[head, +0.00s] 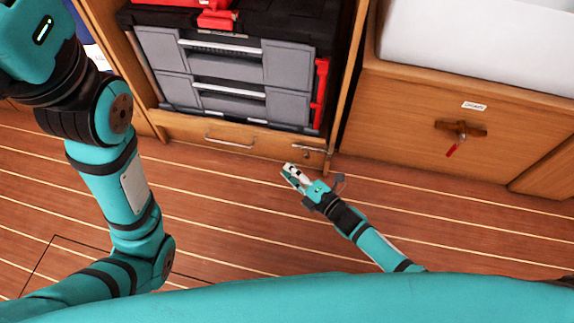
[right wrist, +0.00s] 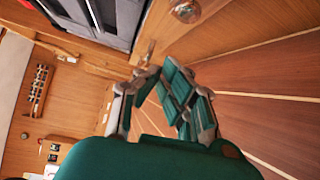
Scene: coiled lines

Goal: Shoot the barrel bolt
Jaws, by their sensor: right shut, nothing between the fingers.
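A small metal fitting that looks like the barrel bolt (head: 314,151) sits at the right end of the low wooden drawer front, beside a round knob (head: 306,156). It is too small to tell whether its rod is drawn or shot. My right gripper (head: 287,171) is just in front of this drawer, low over the floor and a little left of the fitting. In the right wrist view its fingers (right wrist: 160,72) are shut and empty, with the round metal knob (right wrist: 186,10) beyond them. My left arm comes in at the left; its gripper is out of the picture.
A grey and black toolbox stack (head: 235,75) with red latches stands in the cubby above the drawer, whose bar handle (head: 229,141) is at its middle. A cabinet with a red-tagged wooden latch (head: 461,130) is at right. The striped floor (head: 220,215) is clear.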

